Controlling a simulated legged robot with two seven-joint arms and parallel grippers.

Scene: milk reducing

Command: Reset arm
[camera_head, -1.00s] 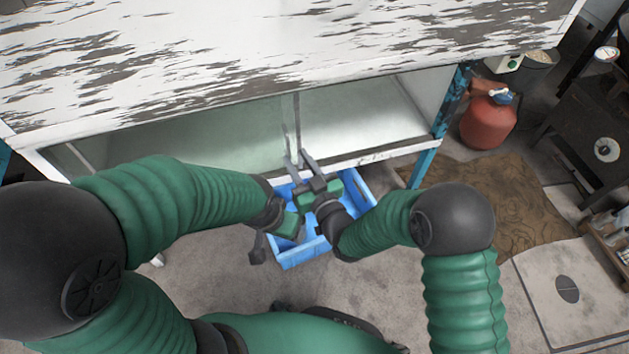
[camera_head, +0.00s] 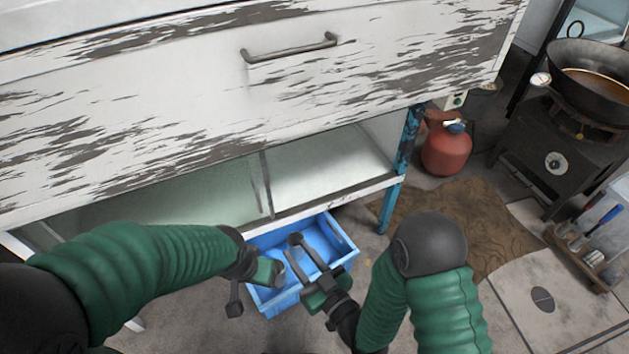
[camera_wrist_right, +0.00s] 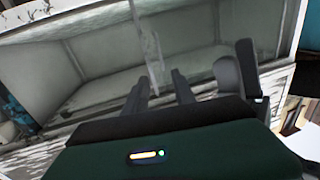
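My right gripper (camera_head: 293,250) is over the blue crate in the head view, its two fingers pointing up and left. In the right wrist view its fingers (camera_wrist_right: 162,90) stand apart with nothing between them. My left gripper (camera_head: 254,290) is at the crate's left side, close to the right one. One of its fingers stands well out to the left of its body; the other is partly hidden. I see nothing held in it. Both arms are bent in front of me, below the white cabinet.
The blue crate (camera_head: 342,249) stands on the floor under the white cabinet (camera_head: 200,85), which has an open shelf (camera_head: 325,170) below its drawer. A red canister (camera_head: 446,150) and a black stove with a wok (camera_head: 590,97) are at the right. A brown mat (camera_head: 490,215) lies on the floor.

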